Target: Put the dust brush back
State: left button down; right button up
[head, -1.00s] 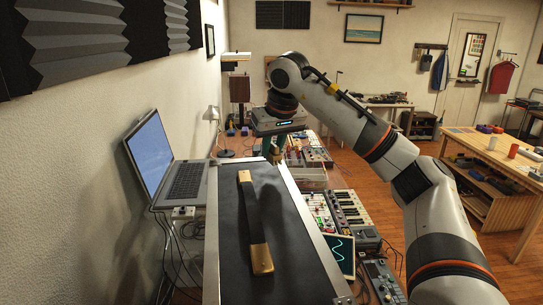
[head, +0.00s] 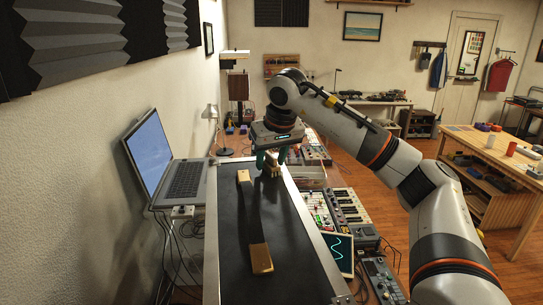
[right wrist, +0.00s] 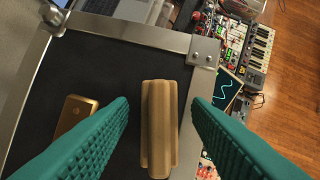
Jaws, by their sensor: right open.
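The dust brush (head: 273,168) looks like a tan wooden block with a raised ridge. It is at the far end of the black case top (head: 286,235). In the right wrist view the brush (right wrist: 159,130) stands out against the dark top, with its lower end cut off or hidden near the picture's bottom. My right gripper (right wrist: 161,103) is open, its teal fingers on either side of the brush with a visible gap at each side. In the head view the right gripper (head: 272,160) is low over the case's far end. My left gripper is not in view.
A black carry handle (head: 252,215) with brass ends lies along the case top, left of the brush. A laptop (head: 165,165) stands to the left. Synthesizers (head: 347,208) and a small screen (head: 339,253) stand to the right. The case top's near right part is clear.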

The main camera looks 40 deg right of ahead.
aim_at(271, 155)
jog(key=shift+r, duration=0.3)
jog(key=shift+s+r, duration=0.1)
jog(key=shift+r, duration=0.15)
jog(key=b+v, duration=0.1)
jog(key=v, duration=0.4)
jog(key=shift+a+r+b, duration=0.1)
jog(key=shift+r+b, duration=0.05)
jog(key=shift+b, duration=0.15)
jog(key=p+v, duration=0.1)
jog(key=v, duration=0.5)
jog(key=shift+p, duration=0.4)
